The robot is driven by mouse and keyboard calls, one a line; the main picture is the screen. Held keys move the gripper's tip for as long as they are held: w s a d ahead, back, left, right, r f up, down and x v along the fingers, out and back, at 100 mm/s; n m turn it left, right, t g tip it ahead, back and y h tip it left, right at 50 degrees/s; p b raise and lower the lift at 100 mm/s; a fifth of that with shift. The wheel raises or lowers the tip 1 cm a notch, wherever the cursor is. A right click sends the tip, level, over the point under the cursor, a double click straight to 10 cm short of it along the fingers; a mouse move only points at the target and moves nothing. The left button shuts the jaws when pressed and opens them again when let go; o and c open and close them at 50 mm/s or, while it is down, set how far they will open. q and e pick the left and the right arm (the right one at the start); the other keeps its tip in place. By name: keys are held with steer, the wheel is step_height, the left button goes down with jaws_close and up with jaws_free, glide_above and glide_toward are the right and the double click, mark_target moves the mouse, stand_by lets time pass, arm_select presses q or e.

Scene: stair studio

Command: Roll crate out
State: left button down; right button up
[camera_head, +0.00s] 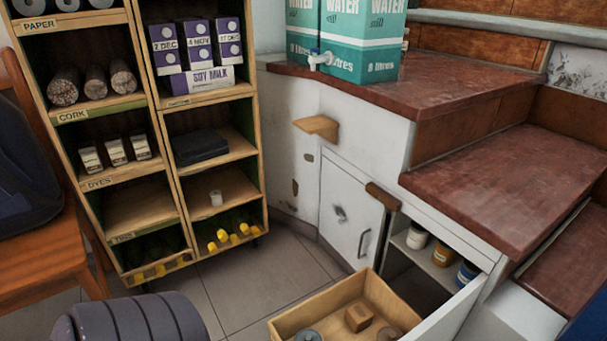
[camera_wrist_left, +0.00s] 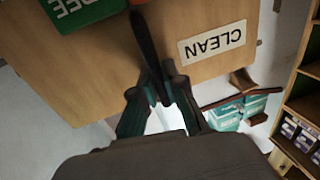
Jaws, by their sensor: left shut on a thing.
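A wooden crate (camera_head: 290,327) with an open top sits low at the bottom of the head view, beside an open white cabinet door (camera_head: 460,312). It holds a small brown block (camera_head: 359,317) and a grey round piece (camera_head: 308,335). In the left wrist view my left gripper (camera_wrist_left: 161,92) is shut on a slim dark bar (camera_wrist_left: 145,40). Behind the bar is a wooden surface (camera_wrist_left: 105,88) with a white CLEAN label (camera_wrist_left: 218,43) and a green sign (camera_wrist_left: 82,14). The left gripper does not show in the head view. My right gripper is in neither view.
A wooden shelf unit (camera_head: 168,105) stands at the left. Red-brown steps (camera_head: 490,180) rise at the right. Several jars (camera_head: 442,254) stand in the open cupboard. Water boxes (camera_head: 362,38) stand on the ledge. Tiled floor (camera_head: 265,275) is clear between shelf and cabinet.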

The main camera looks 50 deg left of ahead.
arm_select(q)
steer(key=shift+s+a, duration=0.15)
steer(key=shift+s, duration=0.8)
steer(key=shift+s+a, duration=0.1)
steer(key=shift+s, duration=0.85)
steer(key=c, duration=1.2)
jaws_free()
steer(key=s, duration=1.2)
steer(key=shift+d, duration=0.35)
